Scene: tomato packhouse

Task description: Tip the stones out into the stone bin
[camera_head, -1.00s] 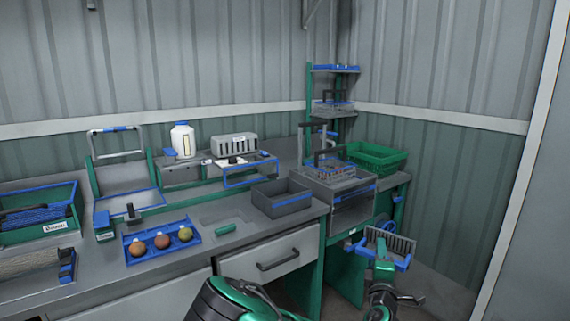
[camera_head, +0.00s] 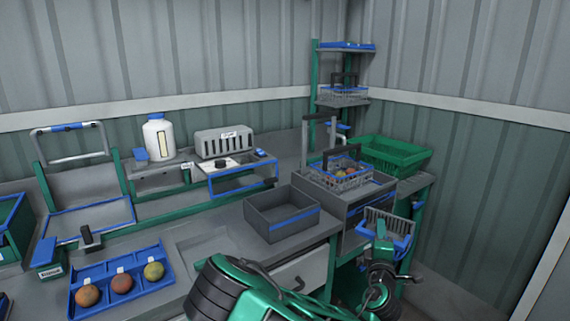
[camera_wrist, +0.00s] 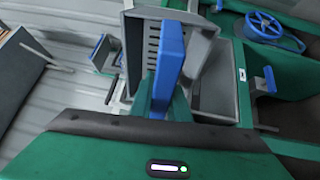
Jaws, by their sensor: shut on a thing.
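My gripper (camera_head: 381,258) is shut on a slotted grey scoop with a blue edge (camera_head: 388,224), held at the right of the bench, in front of the sink-like unit. In the wrist view the scoop's blue handle (camera_wrist: 171,58) stands between the jaws, with its slotted grey plate (camera_wrist: 149,62) behind. A grey open-topped box (camera_wrist: 218,88) shows just right of the scoop there; I cannot tell whether it is the stone bin. In the head view a grey open box with a blue stripe (camera_head: 285,225) sits on the bench and looks empty. No stones are clearly visible.
A wire basket with a dark handle (camera_head: 340,182) stands on the unit at the bench's right end. A green crate (camera_head: 400,150) is behind it. A blue tray (camera_head: 103,267) with three tomatoes lies at front left. A white jug (camera_head: 158,138) stands at the back.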

